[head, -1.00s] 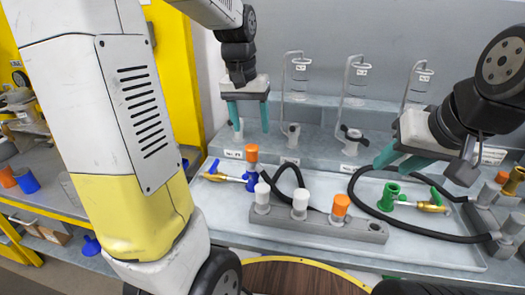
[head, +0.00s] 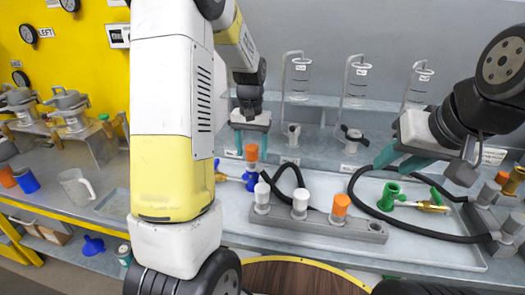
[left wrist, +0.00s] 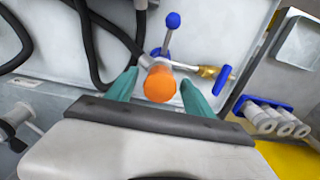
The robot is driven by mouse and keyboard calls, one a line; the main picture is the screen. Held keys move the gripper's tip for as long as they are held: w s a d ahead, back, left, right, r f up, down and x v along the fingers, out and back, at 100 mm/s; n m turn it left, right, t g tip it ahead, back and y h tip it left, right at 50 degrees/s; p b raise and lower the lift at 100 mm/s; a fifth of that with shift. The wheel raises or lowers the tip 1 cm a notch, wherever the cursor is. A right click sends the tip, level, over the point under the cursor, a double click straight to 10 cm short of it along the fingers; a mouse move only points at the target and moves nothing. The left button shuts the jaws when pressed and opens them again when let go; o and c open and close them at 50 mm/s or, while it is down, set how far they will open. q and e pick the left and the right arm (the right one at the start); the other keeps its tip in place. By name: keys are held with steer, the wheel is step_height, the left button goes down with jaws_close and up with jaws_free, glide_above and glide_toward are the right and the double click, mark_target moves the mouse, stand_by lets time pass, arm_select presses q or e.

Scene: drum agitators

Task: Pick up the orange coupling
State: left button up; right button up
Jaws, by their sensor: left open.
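An orange coupling (head: 252,152) sits upright on top of a blue valve fitting (head: 251,178) at the left end of the tray. In the left wrist view the orange coupling (left wrist: 159,84) shows end-on between the two teal fingers. My left gripper (head: 251,152) is open around or just above it; no finger is seen pressed on it. A second orange piece (head: 341,204) stands on the grey block, beside two white ones. My right gripper (head: 398,166) is off to the right above the tray, its teal fingers apart and empty.
The grey block (head: 372,234) lies on the shallow tray (head: 430,262). Black hoses (head: 355,190) loop behind it. A green fitting with a brass valve (head: 390,196) lies to the right. Stands with clear cylinders (head: 300,80) line the back. A jug (head: 76,187) is on the left bench.

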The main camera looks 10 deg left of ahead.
arm_select(q)
steer(key=shift+f, duration=0.15)
steer(key=shift+c, duration=0.2)
jaws_close()
step_height(320, 180, up, 10)
steer(key=shift+r, duration=0.1)
stand_by(0.4)
